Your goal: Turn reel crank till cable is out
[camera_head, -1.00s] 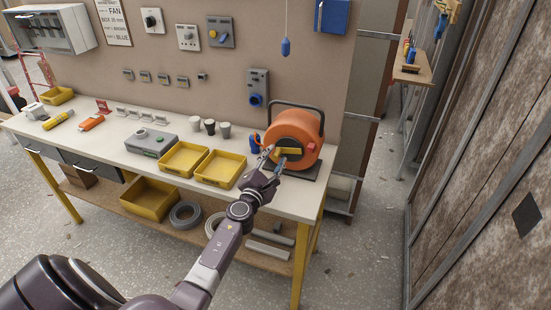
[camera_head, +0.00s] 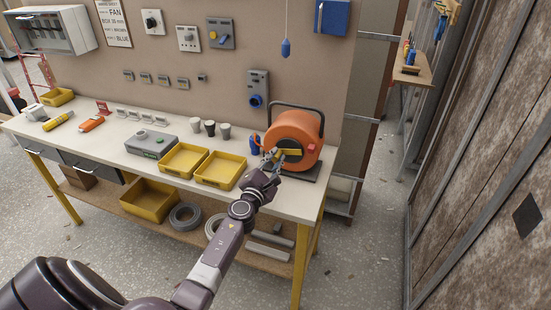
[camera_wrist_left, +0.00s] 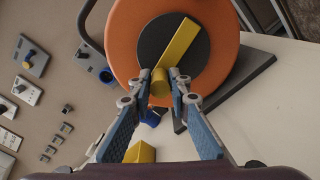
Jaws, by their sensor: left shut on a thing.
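The orange cable reel (camera_head: 293,132) stands on a dark base plate at the right end of the workbench, with a black carrying handle over it. Its yellow crank bar (camera_head: 292,152) lies across the dark hub; it also shows in the left wrist view (camera_wrist_left: 180,45). A yellow crank knob (camera_wrist_left: 160,87) sits at the bar's near end. My left gripper (camera_head: 271,159) is at the reel's front, shut on this knob, with one finger on each side of it in the left wrist view (camera_wrist_left: 160,77). My right gripper is not in view.
A blue object (camera_head: 254,144) stands just left of the reel. Yellow trays (camera_head: 217,185), grey cups (camera_head: 224,139) and a grey-green box (camera_head: 151,153) are further left on the bench (camera_head: 110,146). A wall socket panel (camera_head: 257,79) hangs behind. Floor right of the bench is open.

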